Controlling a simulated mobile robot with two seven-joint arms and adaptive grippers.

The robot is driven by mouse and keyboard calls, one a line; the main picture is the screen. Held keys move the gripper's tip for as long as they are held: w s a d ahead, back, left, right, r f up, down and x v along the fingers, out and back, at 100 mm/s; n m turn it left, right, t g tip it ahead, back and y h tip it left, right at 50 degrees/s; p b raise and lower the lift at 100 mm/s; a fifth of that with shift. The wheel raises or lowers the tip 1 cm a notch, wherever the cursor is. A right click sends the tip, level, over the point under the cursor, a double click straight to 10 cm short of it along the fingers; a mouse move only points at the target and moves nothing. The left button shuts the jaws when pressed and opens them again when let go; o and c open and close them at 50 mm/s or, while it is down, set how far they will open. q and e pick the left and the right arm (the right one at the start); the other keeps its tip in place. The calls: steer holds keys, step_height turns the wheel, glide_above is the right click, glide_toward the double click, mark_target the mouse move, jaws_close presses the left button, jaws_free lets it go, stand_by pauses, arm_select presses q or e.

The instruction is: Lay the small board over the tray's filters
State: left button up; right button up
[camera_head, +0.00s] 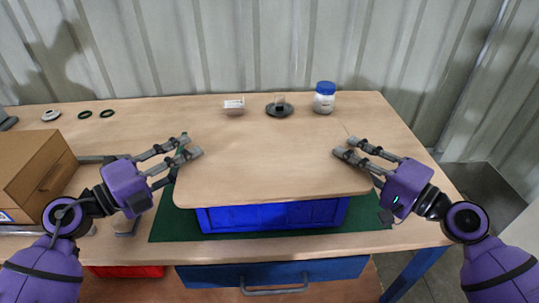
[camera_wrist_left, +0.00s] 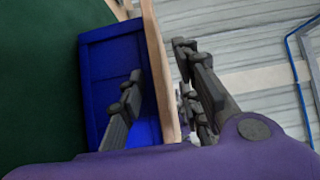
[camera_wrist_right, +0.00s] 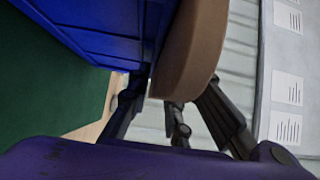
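The small board (camera_head: 270,165) is a pale wooden sheet lying about level over the blue tray (camera_head: 275,216). The tray's front wall shows beneath it; any filters are hidden. My left gripper (camera_head: 190,145) is at the board's left edge. In the left wrist view, its fingers stand apart on either side of the board edge (camera_wrist_left: 158,70), with a gap on the tray side. My right gripper (camera_head: 352,148) is at the board's right edge. In the right wrist view, its spread fingers straddle the board edge (camera_wrist_right: 195,50). Whether the board touches the tray rim is unclear.
The tray stands on a green mat (camera_head: 165,228) on the wooden table. A cardboard box (camera_head: 35,175) is at left. The table's right rear is clear.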

arm_select(q)
steer(key=c, duration=0.5)
arm_select(e)
jaws_close()
arm_select(q)
jaws_close()
